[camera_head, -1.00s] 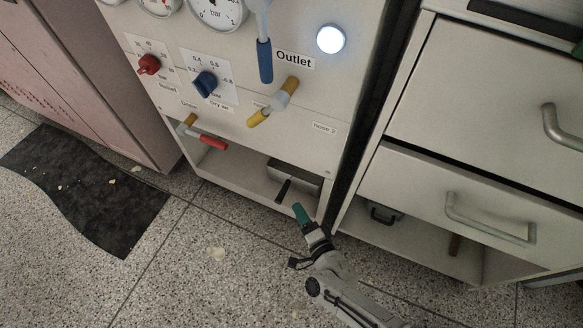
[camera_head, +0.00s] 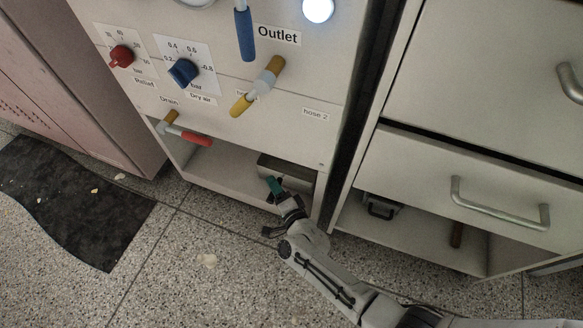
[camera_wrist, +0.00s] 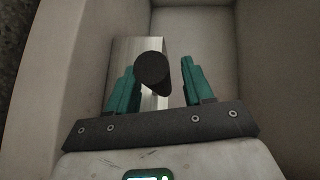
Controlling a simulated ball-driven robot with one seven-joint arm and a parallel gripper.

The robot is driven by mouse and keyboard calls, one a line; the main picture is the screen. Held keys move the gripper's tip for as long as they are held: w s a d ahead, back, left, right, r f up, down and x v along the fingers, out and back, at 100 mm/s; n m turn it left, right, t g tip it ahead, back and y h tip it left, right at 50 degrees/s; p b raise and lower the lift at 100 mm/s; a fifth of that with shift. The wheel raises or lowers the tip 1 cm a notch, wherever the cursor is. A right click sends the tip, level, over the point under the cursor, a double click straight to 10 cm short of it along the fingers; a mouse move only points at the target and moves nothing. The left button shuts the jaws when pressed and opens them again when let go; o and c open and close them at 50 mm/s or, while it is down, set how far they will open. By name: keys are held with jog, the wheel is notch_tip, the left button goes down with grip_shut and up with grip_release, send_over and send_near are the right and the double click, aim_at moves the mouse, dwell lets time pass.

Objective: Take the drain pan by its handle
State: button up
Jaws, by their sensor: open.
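The drain pan (camera_head: 291,172) is a grey metal box in the low open bay under the panel. In the wrist view its metal body (camera_wrist: 124,52) shows behind the left finger. Its dark handle (camera_wrist: 151,68) points toward the wrist camera, between the two teal fingers and nearer the left one. My gripper (camera_head: 274,186) is at the front of the bay, before the pan. In the wrist view my gripper (camera_wrist: 157,88) is open, with a gap between the handle and the right finger. Whether the left finger touches the handle cannot be told. In the head view the gripper hides the handle.
A red drain lever (camera_head: 188,136) hangs above the bay, left of the gripper. The outlet's yellow lever (camera_head: 257,88) is above. Bay walls stand at both sides. A drawer cabinet (camera_head: 445,190) is to the right. A black mat (camera_head: 70,200) lies on the floor at left.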

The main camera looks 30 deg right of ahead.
jog(key=shift+w, duration=0.1)
grip_shut()
dwell(0.4)
dwell(0.9)
jog(key=shift+w+r, duration=0.1)
jog(key=shift+r, duration=0.05)
